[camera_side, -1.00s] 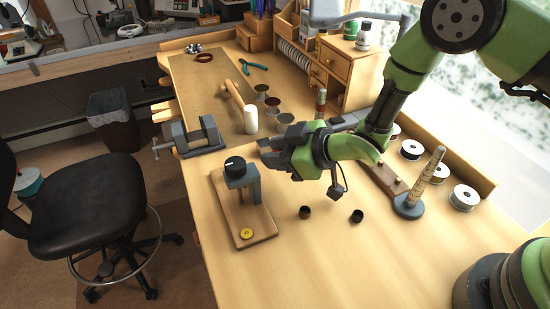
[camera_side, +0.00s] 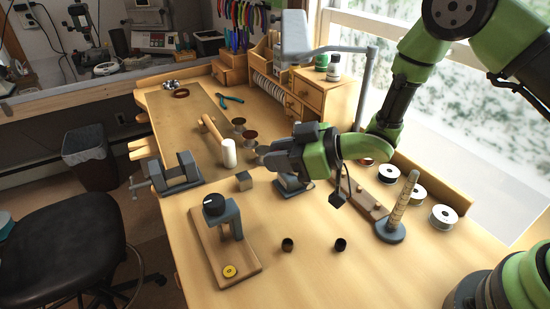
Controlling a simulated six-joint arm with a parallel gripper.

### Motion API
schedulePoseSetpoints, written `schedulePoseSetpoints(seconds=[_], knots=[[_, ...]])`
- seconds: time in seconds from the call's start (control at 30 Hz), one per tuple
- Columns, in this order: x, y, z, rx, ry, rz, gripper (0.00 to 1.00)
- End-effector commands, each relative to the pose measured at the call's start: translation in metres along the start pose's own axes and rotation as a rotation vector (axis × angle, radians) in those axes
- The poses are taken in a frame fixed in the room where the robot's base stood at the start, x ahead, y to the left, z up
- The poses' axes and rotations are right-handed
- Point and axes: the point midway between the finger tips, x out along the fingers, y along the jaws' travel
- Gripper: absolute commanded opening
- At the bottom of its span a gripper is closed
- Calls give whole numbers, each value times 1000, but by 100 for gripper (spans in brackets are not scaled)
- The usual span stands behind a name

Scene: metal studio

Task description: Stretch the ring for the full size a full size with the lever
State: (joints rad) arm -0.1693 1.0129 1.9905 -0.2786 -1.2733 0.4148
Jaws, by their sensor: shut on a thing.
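My gripper (camera_side: 264,155) reaches leftward over the middle of the bench. It is shut, seemingly on the lever, but its own body hides the jaws' contact. Below it the grey base of a bench tool (camera_side: 293,187), likely the ring stretcher, shows on the bench. The upper part of that tool is hidden behind my gripper. I cannot make out the ring. A tapered, pale ring mandrel (camera_side: 402,205) stands upright on a round grey foot to the right.
A wooden board with a black-knobbed post (camera_side: 215,203) and a yellow disc (camera_side: 230,271) is front left. Two small dark cups (camera_side: 288,245) (camera_side: 341,245) stand in front. A grey block (camera_side: 244,181), vise (camera_side: 178,173) and mallet (camera_side: 213,132) are left.

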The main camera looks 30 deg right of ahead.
Motion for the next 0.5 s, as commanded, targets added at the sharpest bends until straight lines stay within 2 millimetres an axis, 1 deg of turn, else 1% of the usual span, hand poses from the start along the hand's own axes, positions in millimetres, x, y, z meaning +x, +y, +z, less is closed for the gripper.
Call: schedulePoseSetpoints(seconds=[0.03, 0.4, 0.43, 0.47, 0.5], knots=[[-2, 8, 4, 17, -12, 28, 0], [-2, 8, 3, 15, -10, 28, 0], [-2, 8, 2, 15, -10, 28, 29], [-2, 9, 2, 15, -9, 29, 36], [-2, 8, 2, 14, -8, 29, 45]])
